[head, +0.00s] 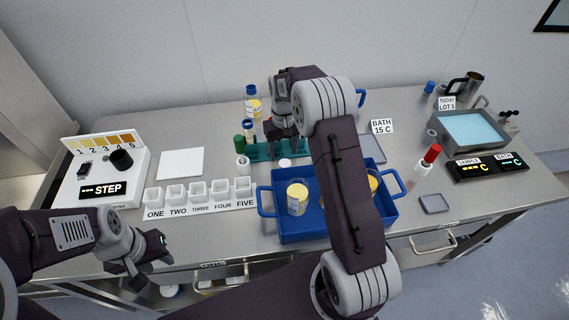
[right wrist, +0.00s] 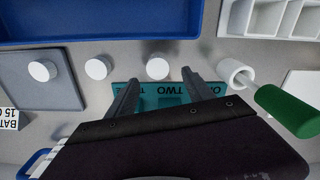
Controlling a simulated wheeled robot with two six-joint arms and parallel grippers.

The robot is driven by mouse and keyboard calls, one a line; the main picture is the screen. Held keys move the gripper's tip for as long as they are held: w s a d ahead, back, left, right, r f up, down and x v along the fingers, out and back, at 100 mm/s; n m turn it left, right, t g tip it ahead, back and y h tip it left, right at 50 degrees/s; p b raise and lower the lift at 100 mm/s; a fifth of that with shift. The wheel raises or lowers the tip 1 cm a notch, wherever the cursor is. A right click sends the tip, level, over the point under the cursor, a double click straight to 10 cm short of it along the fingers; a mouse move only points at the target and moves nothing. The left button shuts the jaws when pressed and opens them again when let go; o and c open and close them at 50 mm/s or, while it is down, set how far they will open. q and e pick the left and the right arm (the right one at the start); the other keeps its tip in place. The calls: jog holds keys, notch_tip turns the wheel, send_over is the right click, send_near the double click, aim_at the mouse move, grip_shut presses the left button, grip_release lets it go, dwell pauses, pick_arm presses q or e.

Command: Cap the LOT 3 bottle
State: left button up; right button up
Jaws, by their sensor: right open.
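Bottles with yellow contents stand in a blue tray (head: 322,233): one bottle (head: 297,198) at its left, another (head: 373,180) partly behind my right arm. A blue-capped bottle (head: 252,105) stands behind the teal rack (head: 260,152). I cannot read which is LOT 3. In the right wrist view, three white round caps lie in a row: a left cap (right wrist: 42,70), a middle cap (right wrist: 96,68) and a right cap (right wrist: 157,67). My right gripper (right wrist: 160,78) is open and empty, its fingertips either side of the right cap. My left gripper (head: 150,256) hangs at the front left, its jaws unclear.
A green-handled tool (right wrist: 287,110) sits in a white holder (right wrist: 235,72) beside the right finger. White cups (head: 200,192) labelled ONE to FIVE stand left of the tray. A water bath (head: 470,130) and a red-topped bottle (head: 422,172) are at the right.

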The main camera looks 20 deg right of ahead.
aim_at(285, 163)
jog(key=shift+s+d, duration=0.1)
notch_tip(285, 163, down, 5)
jog(key=shift+d+f+p, duration=0.1)
jog(key=shift+f+p, duration=0.05)
jog(key=shift+p, duration=0.3)
jog(key=shift+s, duration=0.1)
grip_shut()
notch_tip(285, 163, up, 10)
jog(key=shift+b, duration=0.35)
